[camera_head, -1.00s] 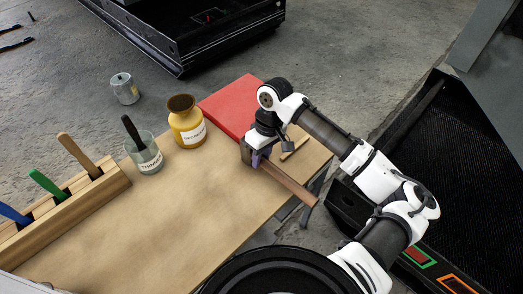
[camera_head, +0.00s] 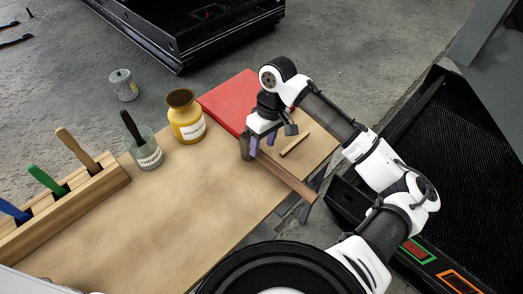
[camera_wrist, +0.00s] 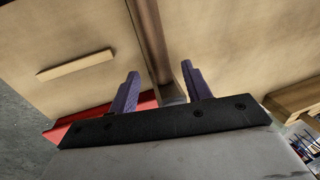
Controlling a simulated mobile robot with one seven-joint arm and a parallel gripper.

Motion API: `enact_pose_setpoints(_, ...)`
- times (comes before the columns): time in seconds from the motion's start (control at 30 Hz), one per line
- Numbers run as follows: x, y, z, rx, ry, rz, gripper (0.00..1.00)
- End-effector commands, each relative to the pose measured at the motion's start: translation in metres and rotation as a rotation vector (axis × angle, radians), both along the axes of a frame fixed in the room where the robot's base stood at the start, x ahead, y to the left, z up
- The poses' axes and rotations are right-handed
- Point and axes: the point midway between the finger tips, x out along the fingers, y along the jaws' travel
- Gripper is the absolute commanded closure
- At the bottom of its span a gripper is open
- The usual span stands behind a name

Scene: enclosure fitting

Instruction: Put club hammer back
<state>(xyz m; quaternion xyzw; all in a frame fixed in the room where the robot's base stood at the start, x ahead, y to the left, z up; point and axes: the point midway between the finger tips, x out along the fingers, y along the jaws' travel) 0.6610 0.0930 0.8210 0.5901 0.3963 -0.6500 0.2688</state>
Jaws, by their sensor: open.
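The club hammer (camera_head: 286,178) has a brown wooden handle and a dark head. It is at the right end of the workbench, and its handle end reaches past the bench's edge. In the wrist view, its handle (camera_wrist: 150,40) runs down between my fingers to a grey head, partly hidden by the gripper. My gripper (camera_head: 262,143) is open over the head end, with its purple fingers spread on either side. The wrist view also shows the open gripper (camera_wrist: 160,72). I cannot tell whether a finger touches the hammer.
A red box (camera_head: 232,100) lies just behind the hammer head. A small wooden stick (camera_head: 295,145) lies to the right. A yellow jar (camera_head: 185,117), a glass jar with a brush (camera_head: 144,150) and a wooden tool rack (camera_head: 70,210) stand left. The bench middle is clear.

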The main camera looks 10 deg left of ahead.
Motion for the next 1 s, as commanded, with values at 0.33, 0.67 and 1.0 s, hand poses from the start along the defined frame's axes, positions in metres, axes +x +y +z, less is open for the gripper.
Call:
enact_pose_setpoints(0.33, 0.011, -0.008, 0.067, 0.0, -0.001, 0.001, 0.51)
enact_pose_setpoints(0.67, 0.013, -0.01, 0.084, -0.001, 0.0, 0.001, 0.51)
enact_pose_setpoints(1.0, 0.017, 0.022, 0.085, 0.066, -0.065, 0.029, 0.51)
